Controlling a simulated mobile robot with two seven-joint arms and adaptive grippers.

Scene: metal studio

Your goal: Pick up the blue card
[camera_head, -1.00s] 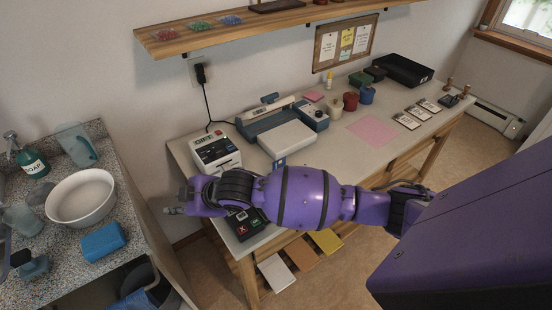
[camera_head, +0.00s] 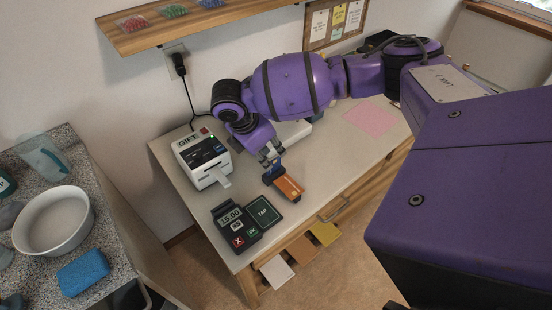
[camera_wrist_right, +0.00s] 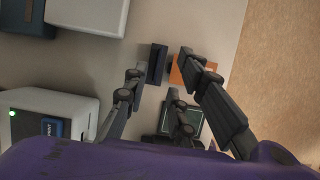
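A small blue piece (camera_head: 272,174), which looks like the blue card, shows on the table just below my right gripper (camera_head: 270,157) in the head view. It lies against an orange card (camera_head: 290,189). My right gripper is above it, fingers pointing down. In the right wrist view the fingers of my right gripper (camera_wrist_right: 173,62) are apart, with the orange card (camera_wrist_right: 180,74) showing by the right fingertip. I cannot clearly make out the blue card there. I cannot tell whether a fingertip touches it. My left gripper is out of view.
A white gift-card machine (camera_head: 203,158) stands left of my gripper. A payment terminal (camera_head: 238,222) is at the table's front left. A pink sheet (camera_head: 371,117) lies at the right. A white bowl (camera_head: 54,220) and blue sponge (camera_head: 83,271) are on the left counter.

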